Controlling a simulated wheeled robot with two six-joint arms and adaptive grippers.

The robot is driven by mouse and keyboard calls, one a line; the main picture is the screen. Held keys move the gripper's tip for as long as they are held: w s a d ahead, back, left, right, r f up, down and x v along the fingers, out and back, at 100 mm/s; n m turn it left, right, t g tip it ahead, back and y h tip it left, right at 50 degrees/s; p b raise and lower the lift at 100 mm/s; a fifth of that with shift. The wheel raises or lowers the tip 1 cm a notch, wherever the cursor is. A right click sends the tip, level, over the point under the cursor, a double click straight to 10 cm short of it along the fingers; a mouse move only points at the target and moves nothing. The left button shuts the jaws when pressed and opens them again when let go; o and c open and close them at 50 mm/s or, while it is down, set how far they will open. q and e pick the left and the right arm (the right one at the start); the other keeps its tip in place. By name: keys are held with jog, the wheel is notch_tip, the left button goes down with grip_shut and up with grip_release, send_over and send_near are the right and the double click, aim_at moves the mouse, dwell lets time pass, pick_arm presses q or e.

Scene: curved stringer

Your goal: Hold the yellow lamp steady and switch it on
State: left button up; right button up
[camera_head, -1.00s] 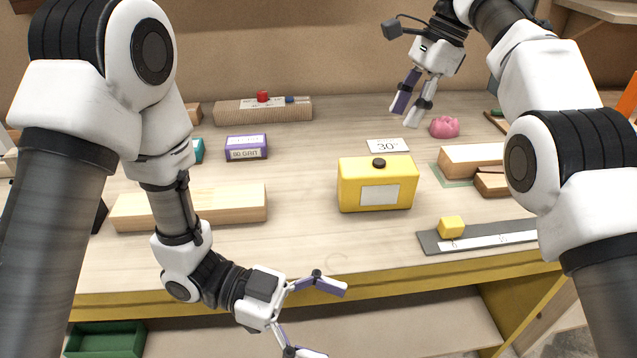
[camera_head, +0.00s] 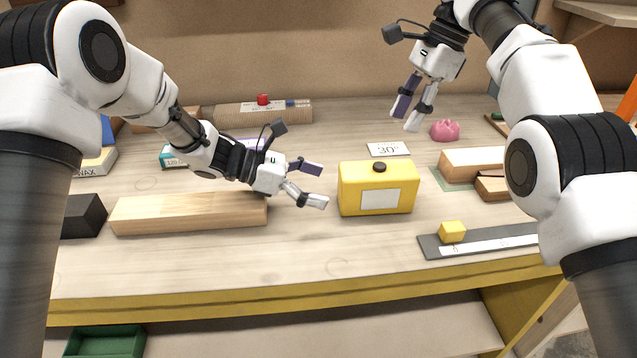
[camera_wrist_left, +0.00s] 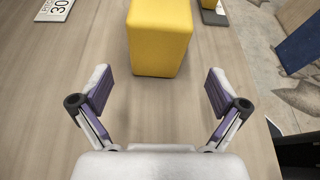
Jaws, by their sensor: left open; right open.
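The yellow lamp (camera_head: 352,207) is a box with a white label on its front and a dark round knob (camera_head: 379,167) on top. It stands upright on the workbench. My left gripper (camera_head: 318,185) is open and empty, just left of the lamp and apart from it. In the left wrist view the lamp (camera_wrist_left: 160,40) lies ahead, between and beyond the open fingers (camera_wrist_left: 158,92); its knob is out of that view. My right gripper (camera_head: 408,108) is open and empty, above the bench behind the lamp and to its right.
A "30°" card (camera_head: 388,149) lies behind the lamp. A pink object (camera_head: 445,130) and wooden blocks (camera_head: 470,162) are to the right. A small yellow cube (camera_head: 452,231) sits on a dark strip at front right. A long wooden block (camera_head: 190,212) lies left. The front middle is clear.

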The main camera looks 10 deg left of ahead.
aim_at(354, 194)
pick_arm(q)
jog(key=shift+w+d+f+m, duration=0.1)
jog(key=shift+w+f+m, duration=0.05)
jog(key=shift+w+m, duration=0.15)
jog(key=shift+d+f, duration=0.15)
jog(key=shift+d, duration=0.15)
jog(key=x, duration=0.6)
jog(key=shift+w+d+f, duration=0.15)
jog(key=shift+d, duration=0.2)
pick_arm(e)
jog(key=shift+s+a, duration=0.1)
pick_arm(q)
jog(key=c, duration=1.6)
jog(key=shift+c, duration=0.9)
pick_arm(e)
jog(key=shift+c, duration=1)
grip_shut()
